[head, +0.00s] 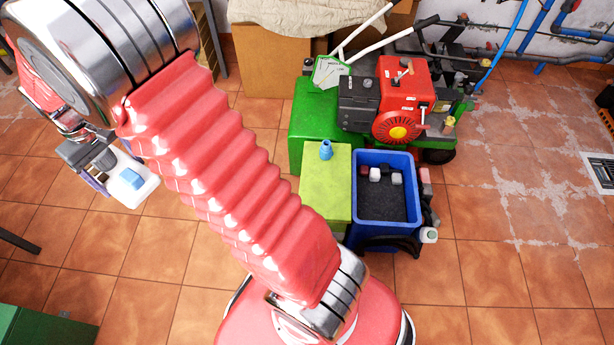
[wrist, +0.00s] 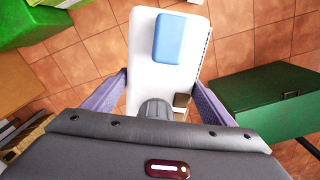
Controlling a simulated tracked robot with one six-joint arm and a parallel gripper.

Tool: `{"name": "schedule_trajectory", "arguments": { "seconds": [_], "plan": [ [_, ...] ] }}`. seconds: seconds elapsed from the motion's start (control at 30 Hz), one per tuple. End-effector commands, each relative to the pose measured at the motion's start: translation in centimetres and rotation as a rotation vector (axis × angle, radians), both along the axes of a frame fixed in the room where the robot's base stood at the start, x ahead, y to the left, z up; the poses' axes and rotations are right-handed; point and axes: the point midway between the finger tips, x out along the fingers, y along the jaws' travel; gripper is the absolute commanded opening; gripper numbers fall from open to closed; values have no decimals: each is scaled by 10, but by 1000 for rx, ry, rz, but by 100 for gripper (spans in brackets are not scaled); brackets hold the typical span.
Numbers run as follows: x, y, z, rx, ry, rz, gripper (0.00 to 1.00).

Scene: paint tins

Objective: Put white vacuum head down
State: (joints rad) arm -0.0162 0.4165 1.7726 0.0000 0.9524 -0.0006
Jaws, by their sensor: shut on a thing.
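The white vacuum head (wrist: 139,55), a rounded white block with a light blue pad on top, is between the two purple fingers of my gripper (wrist: 160,84) in the wrist view. The fingers are shut on its sides. In the head view the white vacuum head (head: 138,192) shows at the left, beside my gripper (head: 97,166), over the tiled floor. Its height above the floor is hard to tell. My arm hides part of the gripper in the head view.
A blue bin (head: 384,214) with small blocks stands beside a yellow-green box (head: 326,188). A red and green machine (head: 400,100) stands behind them. A green box (wrist: 270,100) is at right in the wrist view. Tiled floor (head: 175,250) at left is mostly clear.

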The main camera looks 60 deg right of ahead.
Motion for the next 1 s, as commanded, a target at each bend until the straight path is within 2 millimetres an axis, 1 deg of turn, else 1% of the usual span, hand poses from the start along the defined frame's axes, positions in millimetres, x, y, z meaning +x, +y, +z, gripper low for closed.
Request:
{"name": "schedule_trajectory", "arguments": {
  "seconds": [0.27, 0.37, 0.47, 0.57, 0.77, 0.8, 0.87, 1.0],
  "plan": [
    [1, -8, 0, 0, -1, -13, 44],
    [2, -17, -5, 0, -1, -11, 44],
    [5, -35, -16, 0, 1, -3, 44],
    [8, -62, -32, 0, 2, 15, 44],
    [6, -135, -74, 1, 3, 65, 44],
    [4, -150, -83, 1, 4, 76, 44],
    [1, -172, -97, 1, 4, 92, 44],
    [-12, -224, -128, 1, 3, 129, 44]
  ]
}}
